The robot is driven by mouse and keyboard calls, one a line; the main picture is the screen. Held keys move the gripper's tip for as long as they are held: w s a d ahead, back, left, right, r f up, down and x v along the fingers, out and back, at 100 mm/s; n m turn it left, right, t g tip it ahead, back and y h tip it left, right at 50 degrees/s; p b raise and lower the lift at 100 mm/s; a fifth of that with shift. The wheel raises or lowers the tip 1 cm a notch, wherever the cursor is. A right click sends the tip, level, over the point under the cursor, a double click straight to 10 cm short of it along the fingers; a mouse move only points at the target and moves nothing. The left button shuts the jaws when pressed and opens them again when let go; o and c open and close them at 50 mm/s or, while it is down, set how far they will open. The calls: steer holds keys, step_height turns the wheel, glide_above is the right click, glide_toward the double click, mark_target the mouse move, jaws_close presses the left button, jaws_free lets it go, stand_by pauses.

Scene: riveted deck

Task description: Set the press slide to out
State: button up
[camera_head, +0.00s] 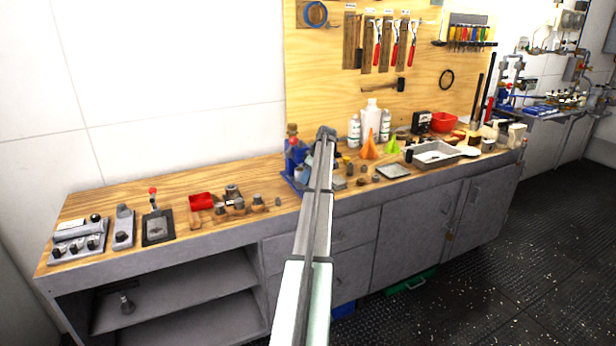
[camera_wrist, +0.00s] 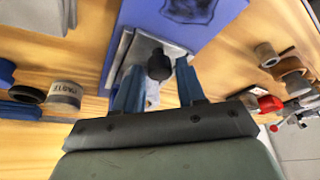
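The blue press (camera_head: 291,172) stands on the wooden bench, partly hidden behind my arm. In the wrist view its blue body (camera_wrist: 185,22) fills the top middle, with a dark patch on it. A grey metal slide plate (camera_wrist: 143,48) shows by the body and bears a black knob (camera_wrist: 159,66). My gripper (camera_wrist: 159,68) is open, with one blue finger on each side of the knob. A gap shows beside the knob, and I see no firm grip. In the head view my gripper is hidden by the arm. I cannot tell how far out the slide is.
In the wrist view, a labelled grey roll (camera_wrist: 65,95) lies left and brown cylinders (camera_wrist: 290,70) stand right, near a red knob (camera_wrist: 268,103). In the head view, a red bin (camera_head: 201,201) stands left of the press and orange funnels (camera_head: 369,147) stand right.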

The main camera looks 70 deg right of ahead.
jaws_close()
stand_by(0.4)
